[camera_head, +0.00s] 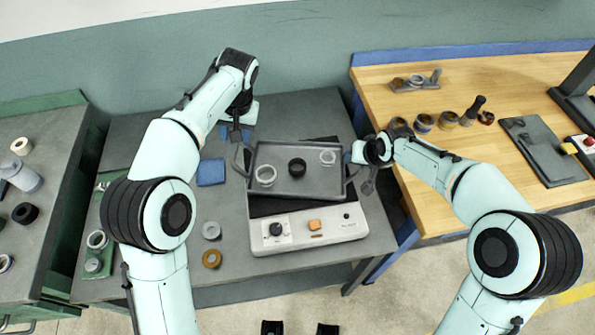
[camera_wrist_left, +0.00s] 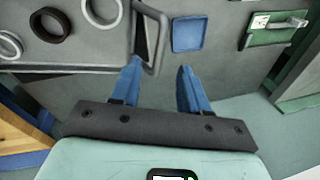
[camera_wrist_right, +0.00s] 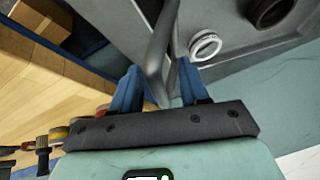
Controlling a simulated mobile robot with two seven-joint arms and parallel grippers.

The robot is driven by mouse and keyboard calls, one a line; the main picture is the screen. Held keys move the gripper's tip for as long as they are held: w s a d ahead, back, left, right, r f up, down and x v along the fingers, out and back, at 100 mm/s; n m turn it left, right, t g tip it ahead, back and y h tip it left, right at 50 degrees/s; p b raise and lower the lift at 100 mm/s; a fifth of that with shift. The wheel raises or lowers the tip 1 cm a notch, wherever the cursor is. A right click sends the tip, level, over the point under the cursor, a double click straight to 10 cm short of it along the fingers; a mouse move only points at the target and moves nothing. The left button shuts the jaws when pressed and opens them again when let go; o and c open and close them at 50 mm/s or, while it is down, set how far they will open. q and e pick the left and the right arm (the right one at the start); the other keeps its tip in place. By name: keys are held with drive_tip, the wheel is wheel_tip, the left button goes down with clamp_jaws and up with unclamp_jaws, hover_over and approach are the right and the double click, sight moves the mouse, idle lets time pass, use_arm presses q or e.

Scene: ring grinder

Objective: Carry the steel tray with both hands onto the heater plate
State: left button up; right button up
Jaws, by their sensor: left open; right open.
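The steel tray (camera_head: 285,188) rests over the black plate of the heater (camera_head: 330,226), with a strip of black plate showing along its near edge. It carries two pale rings (camera_head: 266,175) (camera_head: 328,157) and one dark ring (camera_head: 297,167). My left gripper (camera_head: 236,132) is open by the tray's left handle; in the left wrist view the handle (camera_wrist_left: 160,42) reaches its end near one fingertip of that gripper (camera_wrist_left: 160,75). My right gripper (camera_head: 364,180) is open at the right handle; in the right wrist view the handle bar (camera_wrist_right: 158,50) passes between its fingers (camera_wrist_right: 158,82).
A blue pad (camera_head: 211,172) lies left of the tray, with a grey ring (camera_head: 211,230) and a brown ring (camera_head: 211,258) nearer. A wooden bench (camera_head: 480,90) with several small parts stands close on the right. A grey side table (camera_head: 40,150) is at left.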

drive_tip(key=shift+s+r, duration=0.1)
drive_tip(key=shift+r, duration=0.2)
use_arm(q)
drive_tip(key=v, duration=0.4)
drive_tip(key=shift+r, duration=0.35)
use_arm(e)
drive_tip(key=v, duration=1.1)
drive_tip(key=shift+s, duration=0.15)
drive_tip(key=shift+d+r, duration=0.15)
use_arm(q)
drive_tip(key=shift+s+d+f, duration=0.1)
